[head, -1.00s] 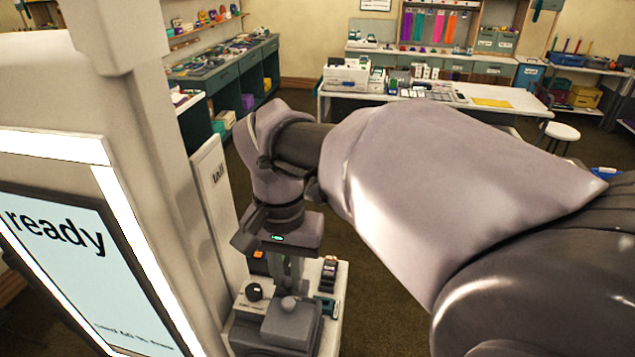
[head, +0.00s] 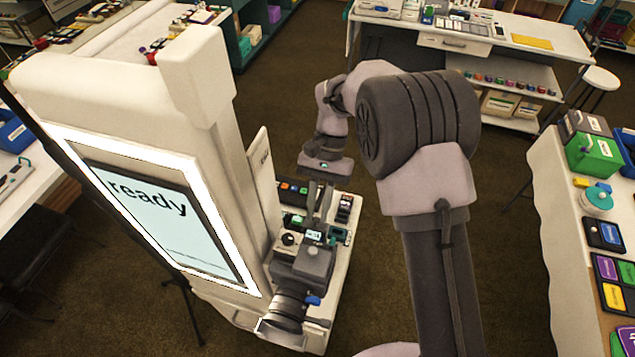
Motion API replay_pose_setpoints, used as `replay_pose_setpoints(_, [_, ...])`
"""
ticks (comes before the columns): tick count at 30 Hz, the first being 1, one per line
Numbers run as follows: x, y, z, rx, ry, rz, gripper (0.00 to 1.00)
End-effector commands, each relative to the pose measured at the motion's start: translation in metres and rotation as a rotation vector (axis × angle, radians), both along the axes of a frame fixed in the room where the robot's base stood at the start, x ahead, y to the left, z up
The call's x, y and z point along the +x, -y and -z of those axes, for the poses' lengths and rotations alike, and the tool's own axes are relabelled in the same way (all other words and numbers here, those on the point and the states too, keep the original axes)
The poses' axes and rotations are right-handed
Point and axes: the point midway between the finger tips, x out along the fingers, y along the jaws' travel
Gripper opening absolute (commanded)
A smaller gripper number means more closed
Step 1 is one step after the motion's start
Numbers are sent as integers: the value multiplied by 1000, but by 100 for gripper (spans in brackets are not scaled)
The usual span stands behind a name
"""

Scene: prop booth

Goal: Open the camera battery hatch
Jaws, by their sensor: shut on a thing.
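The dark grey camera (head: 300,264) sits on the pale ledge of the booth in the head view, its large lens (head: 285,308) pointing toward the front. A small lit display (head: 315,236) shows at its rear. My gripper (head: 317,222) reaches down from above to the camera's far end. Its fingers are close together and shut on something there. The fingertips are small and partly hidden behind the camera's top, and I cannot make out the battery hatch's outline or its angle.
A tall white booth column with a lit "ready" screen (head: 163,210) stands close on the left. Small devices (head: 344,207) lie on the ledge beyond the camera. A white table (head: 562,240) with boxes is at the right. Brown carpet between is clear.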

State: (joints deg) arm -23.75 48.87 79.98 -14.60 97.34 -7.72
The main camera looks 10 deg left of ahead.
Motion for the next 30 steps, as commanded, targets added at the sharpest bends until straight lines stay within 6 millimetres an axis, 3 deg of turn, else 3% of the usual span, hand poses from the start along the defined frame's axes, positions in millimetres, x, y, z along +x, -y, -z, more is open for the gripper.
replay_pose_setpoints(1, [4,0,-10,2,-38,4,0])
replay_pose_setpoints(15, [23,1,9,26,-317,2,0])
replay_pose_setpoints(30, [26,2,11,29,-381,-1,0])
